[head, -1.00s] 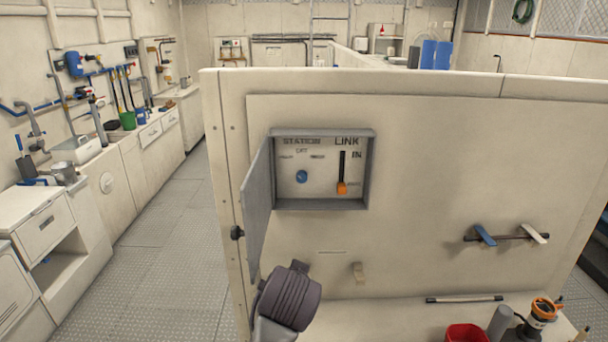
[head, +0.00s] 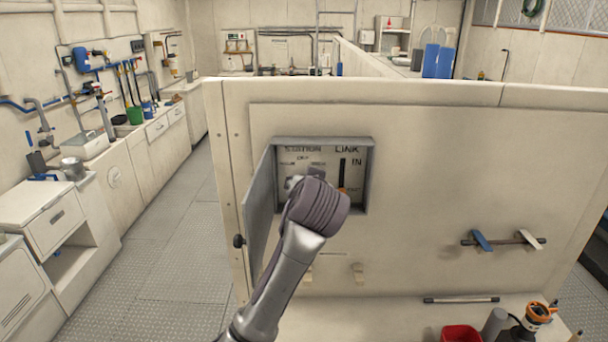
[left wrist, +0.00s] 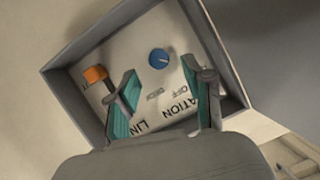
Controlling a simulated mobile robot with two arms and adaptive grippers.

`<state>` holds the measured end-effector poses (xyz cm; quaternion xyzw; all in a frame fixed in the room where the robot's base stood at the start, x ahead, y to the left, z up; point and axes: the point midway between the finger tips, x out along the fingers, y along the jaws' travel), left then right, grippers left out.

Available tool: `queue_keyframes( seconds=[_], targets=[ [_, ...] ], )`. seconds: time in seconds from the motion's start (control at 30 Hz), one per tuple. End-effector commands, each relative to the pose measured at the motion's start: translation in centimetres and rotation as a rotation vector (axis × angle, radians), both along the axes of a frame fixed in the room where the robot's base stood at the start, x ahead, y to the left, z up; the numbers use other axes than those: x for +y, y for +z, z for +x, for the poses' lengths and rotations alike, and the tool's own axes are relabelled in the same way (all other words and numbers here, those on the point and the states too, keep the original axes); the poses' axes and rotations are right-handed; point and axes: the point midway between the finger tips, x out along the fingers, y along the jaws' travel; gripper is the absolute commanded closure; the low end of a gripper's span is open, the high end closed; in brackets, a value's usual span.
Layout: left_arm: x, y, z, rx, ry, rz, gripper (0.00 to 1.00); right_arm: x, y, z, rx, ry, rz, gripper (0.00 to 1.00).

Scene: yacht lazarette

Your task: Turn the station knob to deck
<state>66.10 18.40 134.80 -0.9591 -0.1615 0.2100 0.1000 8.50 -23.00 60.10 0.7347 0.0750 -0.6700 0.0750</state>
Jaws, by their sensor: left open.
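The blue station knob (left wrist: 158,57) sits on the pale panel inside an open grey wall box (head: 368,185). In the left wrist view it shows between and just beyond the two teal-padded fingers of my left gripper (left wrist: 160,72), apart from both. A pale pointer mark is on its face; the label it points at cannot be told. In the head view my left gripper (head: 293,182) is at the box opening and its wrist hides the knob. The labels near the knob are small and partly covered. My right gripper is not in view.
The orange LINK lever (left wrist: 95,74) is beside the knob in the same box. The box's grey door (head: 261,200) stands open at the left. Below are a red container (head: 462,334) and an orange-topped item (head: 538,312) on a ledge. The left floor aisle is clear.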

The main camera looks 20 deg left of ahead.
Motion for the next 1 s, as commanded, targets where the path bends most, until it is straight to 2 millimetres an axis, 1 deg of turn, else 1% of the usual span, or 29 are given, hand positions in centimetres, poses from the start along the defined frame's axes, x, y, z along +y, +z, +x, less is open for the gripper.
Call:
queue_keyframes(
  seconds=[0.03,0.1,0.23,0.4,0.63,0.93,1.0],
  targets=[
    [0.4,-0.1,0.8,0.005,0.002,0.002,0.49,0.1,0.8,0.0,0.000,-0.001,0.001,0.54],
    [0.8,-0.5,1.7,0.003,0.001,0.001,0.49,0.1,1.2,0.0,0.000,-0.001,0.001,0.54],
    [1.2,-1.1,2.9,0.002,0.000,0.000,0.49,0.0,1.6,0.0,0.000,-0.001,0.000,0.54],
    [1.5,-1.5,3.5,0.001,0.000,0.000,0.49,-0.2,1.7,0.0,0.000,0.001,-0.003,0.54],
    [1.5,-1.6,3.5,0.000,-0.001,0.000,0.49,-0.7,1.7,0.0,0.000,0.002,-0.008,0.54],
    [1.4,-1.6,3.5,0.000,-0.001,0.000,0.99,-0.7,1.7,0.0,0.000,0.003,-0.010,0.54],
    [1.4,-1.6,3.5,0.000,-0.001,0.000,1.00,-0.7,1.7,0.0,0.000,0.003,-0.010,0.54]
  ],
)
